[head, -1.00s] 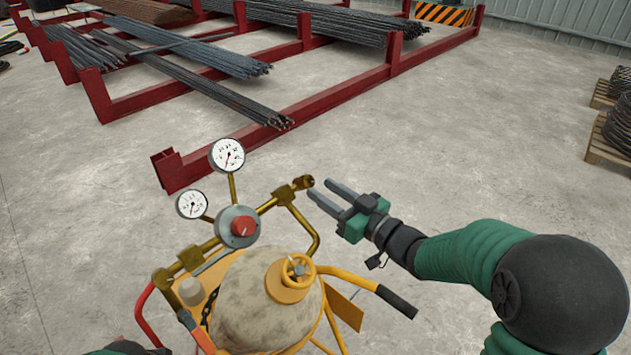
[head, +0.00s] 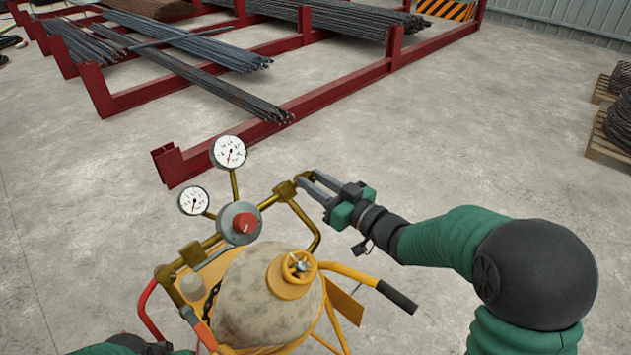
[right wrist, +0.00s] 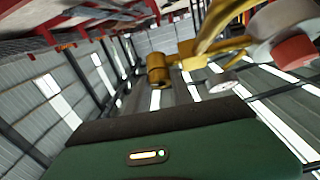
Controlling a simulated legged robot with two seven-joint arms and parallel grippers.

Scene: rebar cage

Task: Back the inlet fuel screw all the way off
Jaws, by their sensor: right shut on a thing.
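The brass pipework (head: 212,243) sits on top of a yellow-framed cart with a mottled round tank (head: 258,303). At its right end is a brass block (head: 285,191). The inlet screw sits on that end, mostly hidden by my fingers in the head view; a brass cylindrical end (right wrist: 158,74) shows in the right wrist view. My right gripper (head: 306,181) is at this end from the right, shut on the screw. My left gripper (head: 157,348) shows only in part at the bottom left edge, and its jaws cannot be made out.
Two dial gauges (head: 229,152) and a red knob (head: 245,223) stand left of the block. A black-gripped handle (head: 397,297) sticks out below my right arm. A red rack (head: 285,104) with rebar lies behind on open concrete floor.

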